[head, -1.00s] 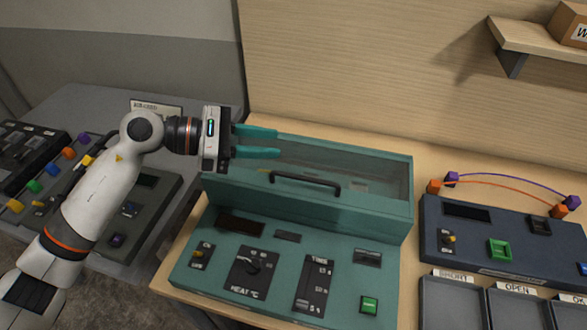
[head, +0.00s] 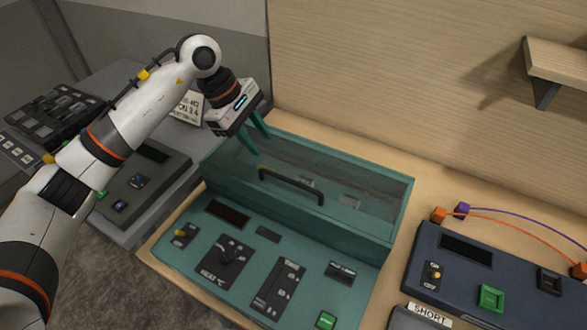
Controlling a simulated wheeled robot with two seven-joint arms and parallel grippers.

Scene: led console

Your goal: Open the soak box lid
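The soak box (head: 226,285) is a teal console with controls on its sloped front. Its lid (head: 350,222) has a clear window and looks closed. A dark handle (head: 291,184) runs along the front of the lid. My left gripper (head: 262,147) is open and empty, its teal fingers angled down over the rear left part of the lid, behind the handle. I cannot tell whether the fingertips touch the lid. My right gripper is not in view.
A dark blue console (head: 465,275) with orange and purple leads stands to the right. A wooden wall (head: 400,80) rises behind the box, with a shelf (head: 560,62) at upper right. A grey bench (head: 110,82) holding other consoles is at left.

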